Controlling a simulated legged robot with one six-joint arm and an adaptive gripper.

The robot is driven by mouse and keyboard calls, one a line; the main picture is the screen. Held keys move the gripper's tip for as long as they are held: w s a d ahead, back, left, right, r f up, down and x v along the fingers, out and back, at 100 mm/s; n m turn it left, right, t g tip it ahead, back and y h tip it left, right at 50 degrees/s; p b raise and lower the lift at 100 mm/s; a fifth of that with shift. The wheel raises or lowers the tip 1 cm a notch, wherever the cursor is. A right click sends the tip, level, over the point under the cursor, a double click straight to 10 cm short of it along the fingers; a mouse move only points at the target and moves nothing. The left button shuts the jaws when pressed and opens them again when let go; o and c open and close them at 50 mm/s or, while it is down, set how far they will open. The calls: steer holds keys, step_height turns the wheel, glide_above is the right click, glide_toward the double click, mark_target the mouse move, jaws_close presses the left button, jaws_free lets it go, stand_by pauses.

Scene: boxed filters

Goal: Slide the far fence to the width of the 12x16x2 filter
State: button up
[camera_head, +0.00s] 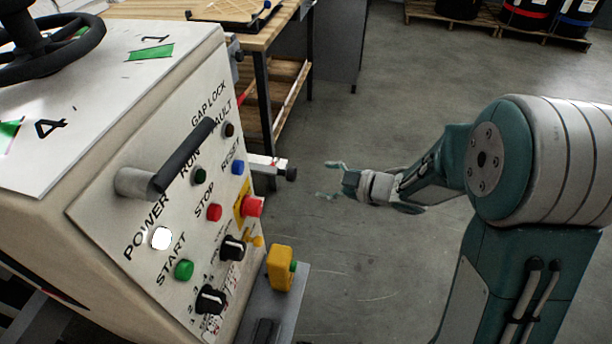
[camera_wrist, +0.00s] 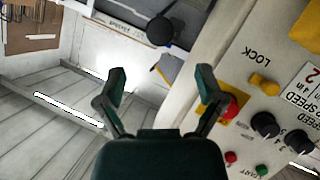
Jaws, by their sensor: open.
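My gripper (camera_head: 331,180) is open and empty in the head view, to the right of the machine's control panel. A black round knob (camera_head: 291,174) on a short pale bar sticks out from the machine's side, just left of my fingers and apart from them. In the wrist view my two fingers (camera_wrist: 161,76) are spread wide, with a dark round knob (camera_wrist: 160,31) showing beyond them. I cannot tell whether this knob belongs to the far fence. I cannot make out the fence itself or a 12x16x2 filter in either view.
The white control panel (camera_head: 190,215) carries several buttons, dials and a black-gripped handle (camera_head: 182,160). A yellow box (camera_head: 281,268) sits at its lower right. A wooden-topped bench (camera_head: 185,14) stands behind. Drums on a pallet (camera_head: 455,14) stand far right. The floor (camera_head: 390,100) between is clear.

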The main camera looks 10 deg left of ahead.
steer(key=shift+v, duration=1.55)
